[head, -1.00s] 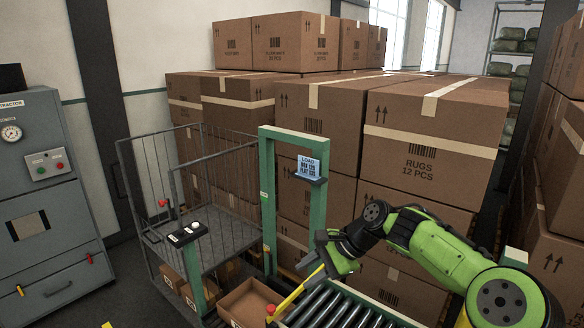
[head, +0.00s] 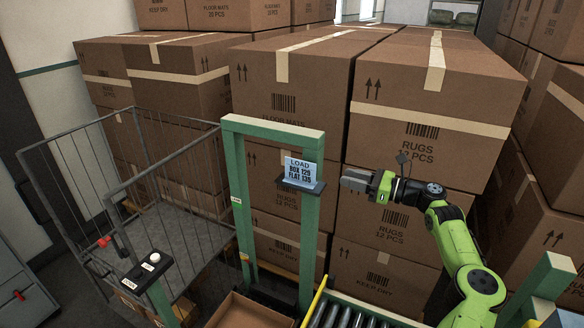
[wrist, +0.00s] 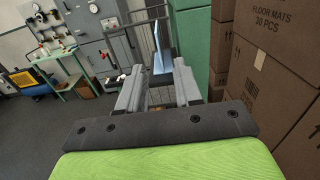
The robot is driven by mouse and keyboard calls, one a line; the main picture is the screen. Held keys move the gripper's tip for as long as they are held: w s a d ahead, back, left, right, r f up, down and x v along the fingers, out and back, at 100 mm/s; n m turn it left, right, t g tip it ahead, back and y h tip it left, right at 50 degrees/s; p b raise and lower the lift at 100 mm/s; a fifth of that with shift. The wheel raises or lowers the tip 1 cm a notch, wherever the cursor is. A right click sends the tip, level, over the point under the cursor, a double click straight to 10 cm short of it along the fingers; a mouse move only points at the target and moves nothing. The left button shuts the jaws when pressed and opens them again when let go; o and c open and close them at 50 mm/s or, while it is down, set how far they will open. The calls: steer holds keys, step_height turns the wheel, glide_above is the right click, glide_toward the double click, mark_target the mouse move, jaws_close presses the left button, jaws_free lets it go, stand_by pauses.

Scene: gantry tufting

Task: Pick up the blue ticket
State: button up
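The blue ticket (head: 299,173), printed LOAD, BOX 120, FLAT 135, stands upright on a small dark holder (head: 312,187) on the right post of the green frame (head: 236,190). In the wrist view the ticket (wrist: 161,48) shows nearly edge-on, beyond and between my fingers. My gripper (head: 346,179) is just right of the ticket in the head view, about level with its lower part, with a gap between. In the wrist view the gripper (wrist: 159,88) has its two grey fingers apart with nothing held.
Stacked brown cartons (head: 420,160) stand close behind the frame and my arm. A wire cage cart (head: 80,170) is at left. A roller conveyor (head: 340,314) and an open carton (head: 250,310) lie below. A button box (head: 145,267) stands at front left.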

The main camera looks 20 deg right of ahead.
steer(key=p, duration=0.3)
glide_above(304, 183)
steer(key=shift+w+r, duration=0.1)
steer(key=shift+r, duration=0.2)
steer(key=shift+w+a+f, duration=0.1)
steer(key=shift+w, duration=0.1)
steer(key=shift+s+d, duration=0.2)
steer(key=shift+c, duration=1.4)
steer(key=shift+a, duration=0.1)
jaws_close()
